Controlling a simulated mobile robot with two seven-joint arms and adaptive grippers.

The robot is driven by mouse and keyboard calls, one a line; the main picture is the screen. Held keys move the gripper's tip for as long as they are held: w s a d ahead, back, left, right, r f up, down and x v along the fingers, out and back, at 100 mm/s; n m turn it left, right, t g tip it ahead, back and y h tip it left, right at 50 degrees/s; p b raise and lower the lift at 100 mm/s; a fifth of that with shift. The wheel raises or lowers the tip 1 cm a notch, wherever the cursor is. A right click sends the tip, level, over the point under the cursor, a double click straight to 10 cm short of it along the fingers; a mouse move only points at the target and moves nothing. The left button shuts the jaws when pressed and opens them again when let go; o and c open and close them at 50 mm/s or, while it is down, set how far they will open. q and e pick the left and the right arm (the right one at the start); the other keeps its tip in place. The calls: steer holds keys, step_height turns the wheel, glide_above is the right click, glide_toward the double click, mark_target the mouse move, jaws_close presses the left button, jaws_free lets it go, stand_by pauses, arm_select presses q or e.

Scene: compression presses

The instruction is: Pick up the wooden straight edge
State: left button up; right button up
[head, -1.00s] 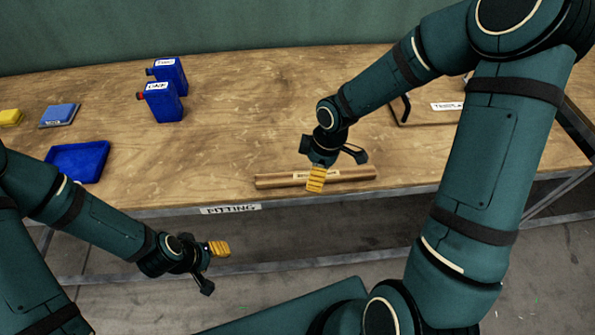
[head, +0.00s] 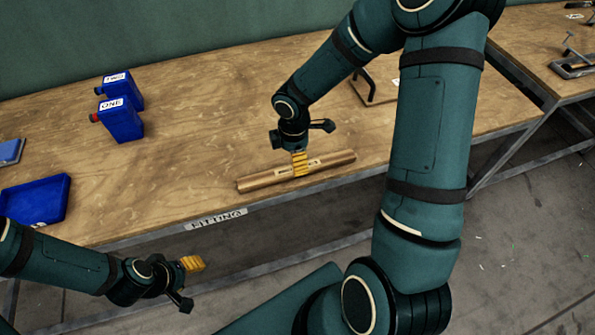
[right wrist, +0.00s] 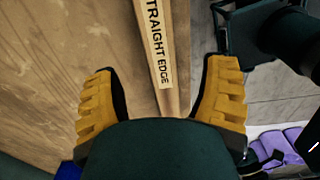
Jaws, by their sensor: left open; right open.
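The wooden straight edge (head: 335,162) is a long wooden bar with a label, lying near the front edge of the fitting bench. My right gripper (head: 301,163) is over its middle, pointing down. In the right wrist view the labelled straight edge (right wrist: 153,35) runs between the two spread yellow pads of the right gripper (right wrist: 163,70), with gaps on both sides. The right gripper is open and does not grip it. My left gripper (head: 190,283) is open and empty, low in front of the bench at the left.
A blue tray (head: 36,199) lies at the left. A dark-handled item (head: 373,92) lies behind my right arm. Another table (head: 540,40) stands at the right.

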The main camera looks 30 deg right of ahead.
steer(key=shift+s+d+f+b, duration=0.15)
steer(key=shift+f+b, duration=0.1)
steer(key=shift+f, duration=0.75)
steer(key=shift+w+d+f+b, duration=0.1)
steer(key=shift+d+f+b, duration=0.1)
steer(key=shift+f, duration=0.85)
steer(key=shift+s+d+f+b, duration=0.15)
steer(key=shift+f+b, duration=0.1)
steer(key=shift+f, duration=0.75)
steer(key=shift+w, duration=0.1)
jaws_close()
